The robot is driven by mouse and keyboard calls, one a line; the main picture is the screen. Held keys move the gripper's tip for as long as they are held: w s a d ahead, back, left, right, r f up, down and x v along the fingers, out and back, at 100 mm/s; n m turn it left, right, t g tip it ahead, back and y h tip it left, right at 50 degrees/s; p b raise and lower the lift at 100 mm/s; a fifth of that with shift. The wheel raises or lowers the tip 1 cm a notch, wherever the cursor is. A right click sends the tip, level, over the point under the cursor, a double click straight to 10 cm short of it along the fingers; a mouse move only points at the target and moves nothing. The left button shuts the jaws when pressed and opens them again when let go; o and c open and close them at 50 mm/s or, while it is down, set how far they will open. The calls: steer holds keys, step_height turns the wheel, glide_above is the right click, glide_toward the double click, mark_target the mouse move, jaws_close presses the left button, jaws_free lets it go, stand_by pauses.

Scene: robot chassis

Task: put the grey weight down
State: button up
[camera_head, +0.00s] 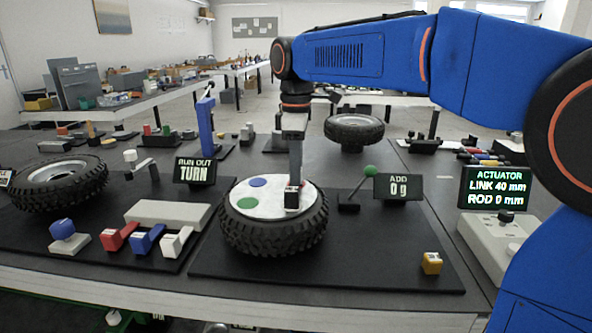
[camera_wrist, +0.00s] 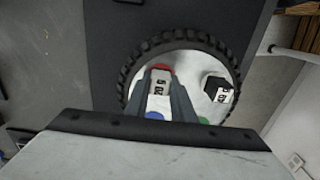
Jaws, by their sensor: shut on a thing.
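My gripper (camera_head: 295,178) points down over the white disc (camera_head: 272,208) on the middle tyre (camera_head: 272,238). In the wrist view my gripper (camera_wrist: 160,88) is shut on the grey weight (camera_wrist: 160,82), which has a dark-and-white label. The grey weight is at the red spot (camera_wrist: 162,67), which shows just past it. I cannot tell whether it touches the disc. A black weight (camera_wrist: 217,90) with a white label stands apart beside it on the disc; it also shows in the head view (camera_head: 292,198). The blue spot (camera_head: 257,182) and green spot (camera_head: 251,203) are bare.
A yellow block (camera_head: 431,263) lies at the mat's right front. A sign reading "ADD 0 g" (camera_head: 398,187) and a green-knobbed lever (camera_head: 369,172) stand right of the tyre. Another sign reads "RUN OUT TURN" (camera_head: 195,171). Coloured blocks lie left, beside another tyre (camera_head: 58,184).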

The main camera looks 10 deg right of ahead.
steer(key=o, duration=1)
steer(key=shift+f, duration=0.1)
step_height(320, 180, up, 12)
steer(key=shift+r, duration=0.15)
